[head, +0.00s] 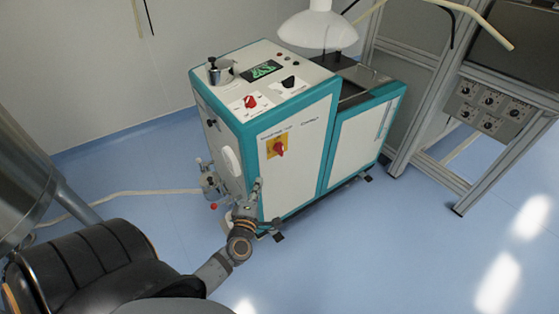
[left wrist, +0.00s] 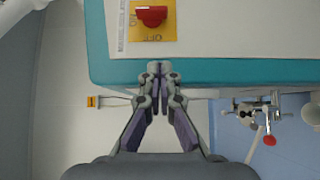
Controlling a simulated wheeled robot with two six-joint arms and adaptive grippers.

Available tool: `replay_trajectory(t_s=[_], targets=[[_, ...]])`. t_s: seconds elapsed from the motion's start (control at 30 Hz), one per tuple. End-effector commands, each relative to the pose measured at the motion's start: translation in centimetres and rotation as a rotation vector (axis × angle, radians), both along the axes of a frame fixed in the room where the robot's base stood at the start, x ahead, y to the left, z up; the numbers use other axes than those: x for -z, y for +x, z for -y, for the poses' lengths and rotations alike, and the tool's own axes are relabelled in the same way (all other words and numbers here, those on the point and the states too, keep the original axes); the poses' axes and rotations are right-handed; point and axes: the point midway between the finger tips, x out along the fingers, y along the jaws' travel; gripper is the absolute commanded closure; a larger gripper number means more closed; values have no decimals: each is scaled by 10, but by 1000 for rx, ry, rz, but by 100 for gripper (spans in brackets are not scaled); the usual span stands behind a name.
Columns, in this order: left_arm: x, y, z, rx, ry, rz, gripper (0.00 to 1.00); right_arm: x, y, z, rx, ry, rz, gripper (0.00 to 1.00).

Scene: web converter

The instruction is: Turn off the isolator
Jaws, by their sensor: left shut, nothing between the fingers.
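The isolator (head: 278,148) is a red rotary handle on a yellow plate, on the white front panel of the teal-edged machine (head: 300,125). It also shows at the top of the left wrist view (left wrist: 151,15), where its red grip lies roughly crosswise. My left gripper (head: 258,183) is shut and empty, below and a little left of the isolator in the head view. In the left wrist view its closed fingertips (left wrist: 160,68) overlap the teal edge of the panel, apart from the isolator. My right gripper is in neither view.
The machine's top has a red knob (head: 250,101), a black knob (head: 289,82) and a green display (head: 265,69). Valve fittings with a red knob (head: 213,206) stick out at its left side. A metal frame (head: 455,180) stands at the right. Blue floor in front is clear.

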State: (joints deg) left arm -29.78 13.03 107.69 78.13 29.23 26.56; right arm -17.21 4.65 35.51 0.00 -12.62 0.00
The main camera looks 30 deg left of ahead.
Motion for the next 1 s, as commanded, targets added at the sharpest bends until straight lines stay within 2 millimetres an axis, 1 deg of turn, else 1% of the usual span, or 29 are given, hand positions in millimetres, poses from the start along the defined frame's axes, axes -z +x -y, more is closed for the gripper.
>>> replay_trajectory(t_s=[0.13,0.23,0.6,0.63,0.7,0.8,1.0], targets=[[0,6,-2,1,1,0,100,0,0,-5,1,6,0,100],[-1,20,-7,1,2,1,100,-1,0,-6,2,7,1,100],[1,93,-38,1,4,1,100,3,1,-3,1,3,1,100],[0,98,-39,1,2,1,100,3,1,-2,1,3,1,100],[1,109,-32,0,-2,1,100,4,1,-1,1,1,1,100],[1,120,-27,1,0,-1,100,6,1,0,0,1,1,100],[1,130,-23,2,3,-2,100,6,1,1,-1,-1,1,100]])
